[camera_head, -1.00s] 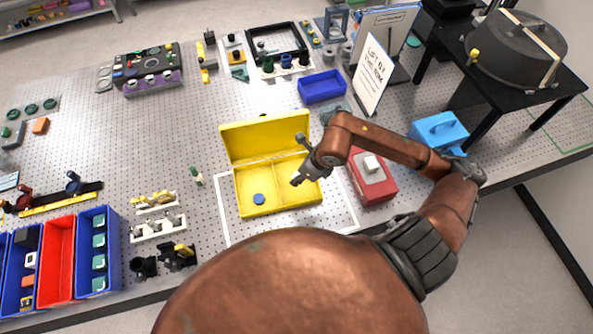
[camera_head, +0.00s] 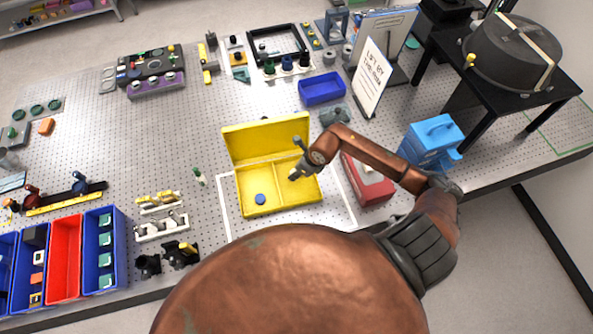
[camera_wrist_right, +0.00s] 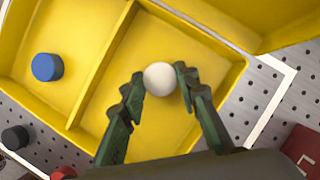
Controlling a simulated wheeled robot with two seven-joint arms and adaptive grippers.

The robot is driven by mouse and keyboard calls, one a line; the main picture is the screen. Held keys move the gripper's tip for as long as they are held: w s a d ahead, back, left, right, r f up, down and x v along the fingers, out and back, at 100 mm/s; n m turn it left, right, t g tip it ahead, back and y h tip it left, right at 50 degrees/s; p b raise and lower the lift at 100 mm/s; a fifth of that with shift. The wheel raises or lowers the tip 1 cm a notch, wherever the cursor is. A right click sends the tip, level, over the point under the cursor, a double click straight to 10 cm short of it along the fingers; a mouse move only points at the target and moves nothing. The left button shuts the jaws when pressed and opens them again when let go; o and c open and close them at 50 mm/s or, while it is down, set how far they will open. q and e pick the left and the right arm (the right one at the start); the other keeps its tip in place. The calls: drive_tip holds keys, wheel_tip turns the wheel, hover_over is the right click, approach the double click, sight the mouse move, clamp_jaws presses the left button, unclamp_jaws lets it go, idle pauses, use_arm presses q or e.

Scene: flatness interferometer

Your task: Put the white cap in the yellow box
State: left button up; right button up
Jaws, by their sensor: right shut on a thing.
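The white cap (camera_wrist_right: 160,78) is held between the fingers of my right gripper (camera_wrist_right: 160,88) in the right wrist view. My right gripper (camera_head: 294,175) is shut on it over the right compartment of the yellow box (camera_head: 240,191). The box also shows in the wrist view (camera_wrist_right: 105,60), with its lid open at the back and a divider between two compartments. A blue cap (camera_head: 260,199) lies in the left compartment; it also shows in the wrist view (camera_wrist_right: 47,67). The height of the white cap over the box floor is hard to tell. My left gripper is not in view.
A red box (camera_head: 372,188) stands right of the yellow box, under my right arm. A blue case (camera_head: 432,138) stands farther right. A blue bin (camera_head: 322,88) and a sign (camera_head: 372,78) stand behind. Perforated board left of the yellow box is mostly clear.

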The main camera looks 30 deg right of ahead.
drive_tip(key=shift+f, duration=0.1)
drive_tip(key=o, duration=0.7)
drive_tip(key=shift+o, duration=0.2)
drive_tip(key=b+v, duration=0.2)
drive_tip(key=v, duration=1)
